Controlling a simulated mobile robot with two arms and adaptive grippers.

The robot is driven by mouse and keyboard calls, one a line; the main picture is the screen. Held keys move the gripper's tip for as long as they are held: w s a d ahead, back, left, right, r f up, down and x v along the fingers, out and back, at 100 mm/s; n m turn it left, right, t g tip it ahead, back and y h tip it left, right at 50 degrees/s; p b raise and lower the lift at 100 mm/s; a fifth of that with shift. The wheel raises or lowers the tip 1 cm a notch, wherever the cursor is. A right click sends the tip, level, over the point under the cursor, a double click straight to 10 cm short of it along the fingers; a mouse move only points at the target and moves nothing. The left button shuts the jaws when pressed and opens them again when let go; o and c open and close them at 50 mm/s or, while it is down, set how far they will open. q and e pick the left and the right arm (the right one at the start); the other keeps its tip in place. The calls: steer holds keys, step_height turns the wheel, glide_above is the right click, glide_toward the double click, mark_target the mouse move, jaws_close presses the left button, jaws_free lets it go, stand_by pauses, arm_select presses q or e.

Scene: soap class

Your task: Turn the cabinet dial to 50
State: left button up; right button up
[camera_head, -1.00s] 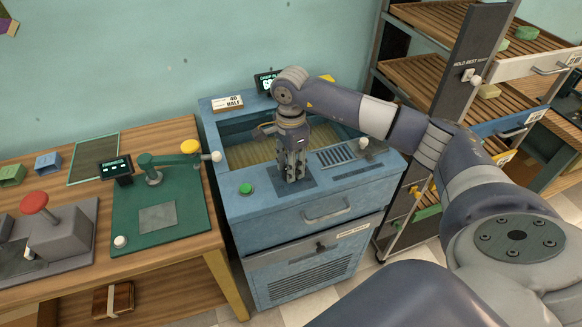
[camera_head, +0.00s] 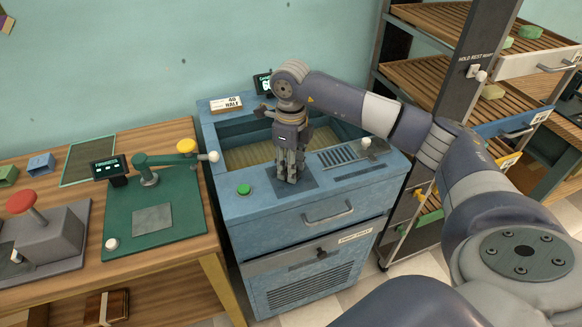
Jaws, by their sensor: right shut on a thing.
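The blue cabinet (camera_head: 325,215) stands in the middle, with an open basin in its top. My right gripper (camera_head: 289,178) points straight down at a dark square plate (camera_head: 311,184) on the cabinet's front top edge. Its fingers are shut on the dial there, which they hide from view. A small dark display (camera_head: 262,84) stands at the cabinet's back, partly covered by my arm, and its reading is not legible. My left gripper is out of view.
A green button (camera_head: 244,189) lies left of the gripper, and a slotted grille (camera_head: 343,155) and white knob (camera_head: 366,143) lie right. A wooden bench (camera_head: 180,260) with a green press stands left. A shelf rack (camera_head: 470,75) stands right.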

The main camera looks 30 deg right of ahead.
steer(key=m+b, duration=0.1)
steer(key=m, duration=0.4)
steer(key=shift+m, duration=2.6)
steer(key=o, duration=1.1)
step_height(320, 180, up, 12)
steer(key=shift+r, duration=0.1)
